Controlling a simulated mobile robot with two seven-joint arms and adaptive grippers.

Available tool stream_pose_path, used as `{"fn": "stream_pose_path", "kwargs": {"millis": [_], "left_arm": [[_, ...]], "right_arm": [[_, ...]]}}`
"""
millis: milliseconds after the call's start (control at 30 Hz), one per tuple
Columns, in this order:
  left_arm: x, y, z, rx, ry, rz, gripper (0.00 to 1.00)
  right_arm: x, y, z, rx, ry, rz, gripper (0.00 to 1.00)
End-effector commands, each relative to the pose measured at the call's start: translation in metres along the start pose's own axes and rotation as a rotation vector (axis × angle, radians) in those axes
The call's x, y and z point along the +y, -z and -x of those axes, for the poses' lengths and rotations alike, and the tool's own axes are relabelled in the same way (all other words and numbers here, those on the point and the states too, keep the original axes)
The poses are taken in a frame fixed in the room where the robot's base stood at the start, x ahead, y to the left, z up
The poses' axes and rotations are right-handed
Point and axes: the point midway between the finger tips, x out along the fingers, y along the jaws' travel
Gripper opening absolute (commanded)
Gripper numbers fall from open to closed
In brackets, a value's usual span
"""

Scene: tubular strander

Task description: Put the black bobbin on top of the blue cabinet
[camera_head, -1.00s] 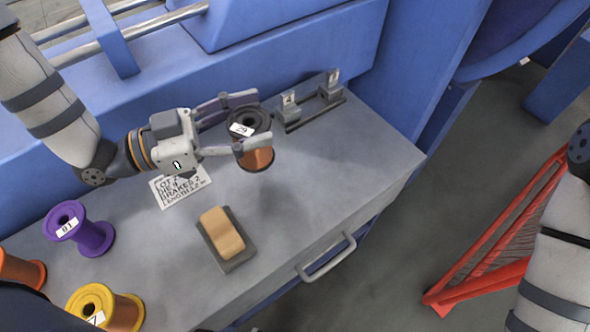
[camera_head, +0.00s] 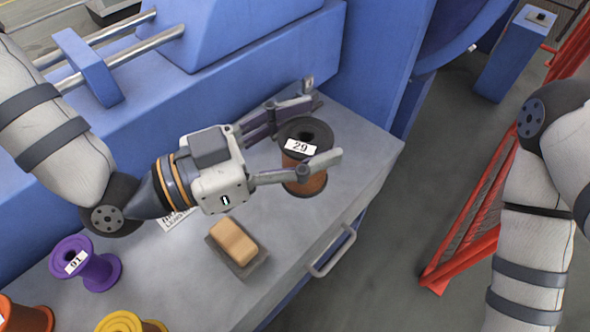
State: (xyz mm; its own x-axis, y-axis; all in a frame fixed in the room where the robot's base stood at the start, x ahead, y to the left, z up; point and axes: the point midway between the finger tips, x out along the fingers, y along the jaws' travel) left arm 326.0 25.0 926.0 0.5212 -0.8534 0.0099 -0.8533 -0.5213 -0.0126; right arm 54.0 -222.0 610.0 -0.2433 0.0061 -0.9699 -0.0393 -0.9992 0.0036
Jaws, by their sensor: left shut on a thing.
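The black bobbin (camera_head: 305,132), with copper-coloured winding and a white label reading 29, is held upright between the fingers of my left gripper (camera_head: 316,128). It is over the right part of the grey worktop; its height above the surface is hard to judge. A blue box-shaped cabinet (camera_head: 508,58) with a small dark item on its top stands at the far right, well away from the bobbin. Part of my right arm shows at the right, but its gripper is out of view.
A purple bobbin (camera_head: 86,264), a yellow bobbin (camera_head: 125,322), an orange bobbin (camera_head: 22,318) and a tan block on a dark base (camera_head: 236,245) are on the worktop (camera_head: 190,290). A red barrier (camera_head: 472,225) stands right of the worktop's handle (camera_head: 332,250). Grey floor lies between.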

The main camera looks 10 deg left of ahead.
Motion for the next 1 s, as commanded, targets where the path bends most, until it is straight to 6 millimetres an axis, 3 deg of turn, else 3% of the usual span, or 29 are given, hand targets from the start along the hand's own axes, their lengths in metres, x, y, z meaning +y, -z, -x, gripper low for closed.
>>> {"fn": "stream_pose_path", "kwargs": {"millis": [33, 167, 333, 500, 767, 900, 1000], "left_arm": [[-0.008, -0.024, -0.007, -0.01, 0.001, 0.025, 0.0], [-0.027, -0.039, -0.022, -0.01, 0.002, 0.025, 0.0], [-0.06, -0.047, -0.051, -0.003, 0.003, 0.009, 0.0], [-0.081, -0.084, -0.07, -0.006, 0.002, 0.013, 0.0], [-0.096, -0.103, -0.083, -0.002, 0.002, 0.011, 0.0], [-0.096, -0.128, -0.083, -0.005, 0.001, 0.014, 0.0], [-0.096, -0.135, -0.083, -0.002, 0.002, 0.011, 0.0]], "right_arm": [[0.001, -0.015, -0.026, -0.074, -0.003, 0.0, 0.51], [0.002, -0.035, -0.063, -0.162, -0.008, 0.002, 0.51], [0.002, -0.034, -0.061, -0.159, -0.008, 0.003, 0.51], [0.003, -0.039, -0.073, -0.185, -0.01, 0.004, 0.51], [0.003, -0.042, -0.079, -0.197, -0.01, 0.005, 0.51], [0.003, -0.044, -0.085, -0.208, -0.011, 0.006, 0.51], [0.003, -0.045, -0.086, -0.211, -0.011, 0.006, 0.51]]}}
